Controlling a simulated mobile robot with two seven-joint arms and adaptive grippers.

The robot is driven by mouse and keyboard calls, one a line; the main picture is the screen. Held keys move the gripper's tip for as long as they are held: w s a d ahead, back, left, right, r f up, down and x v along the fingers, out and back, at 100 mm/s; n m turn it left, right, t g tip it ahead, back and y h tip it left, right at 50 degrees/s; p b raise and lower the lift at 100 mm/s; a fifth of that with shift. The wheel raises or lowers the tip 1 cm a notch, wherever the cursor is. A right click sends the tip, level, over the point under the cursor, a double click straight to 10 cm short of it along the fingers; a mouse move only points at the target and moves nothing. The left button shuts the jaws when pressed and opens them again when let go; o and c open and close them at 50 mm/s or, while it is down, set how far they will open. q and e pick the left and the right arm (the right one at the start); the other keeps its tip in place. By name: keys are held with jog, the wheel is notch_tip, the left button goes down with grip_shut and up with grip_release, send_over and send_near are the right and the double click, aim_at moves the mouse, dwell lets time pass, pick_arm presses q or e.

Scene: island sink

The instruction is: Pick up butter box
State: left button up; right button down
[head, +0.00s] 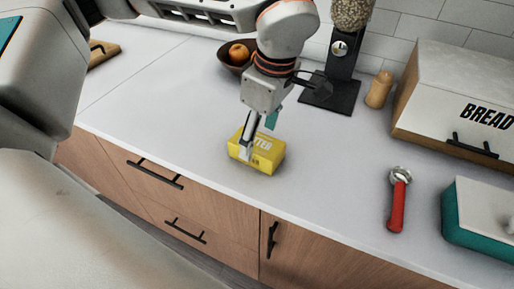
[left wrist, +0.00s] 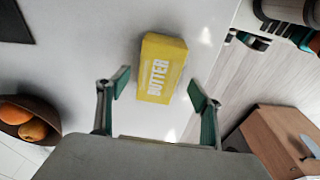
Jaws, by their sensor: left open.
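The yellow butter box (head: 265,157) lies on the white countertop near its front edge, with the word BUTTER on it. My left gripper (head: 259,136) is just above and behind it in the head view, its fingers hiding part of the box. In the left wrist view the butter box (left wrist: 162,68) lies ahead of the fingertips, roughly in line with the gap between them. The open left gripper (left wrist: 162,92) holds nothing, and its two teal-padded fingers stand apart. I cannot tell whether a finger touches the box. My right gripper is not in view.
A fruit bowl (head: 224,58), a dispenser on a black base (head: 330,95), a wooden shaker (head: 379,90) and a bread box (head: 440,95) stand at the back. A red-handled tool (head: 397,205) and a teal container (head: 470,238) lie right. The counter between is clear.

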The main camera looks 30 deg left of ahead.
aim_at(257, 142)
pick_arm(q)
jog(key=f, duration=0.1)
jog(key=a+f, duration=0.1)
jog(key=f, duration=0.1)
jog(key=shift+w+f, duration=0.1)
jog(key=shift+f, duration=0.2)
jog(key=c, duration=1.4)
jog(key=shift+r, duration=0.1)
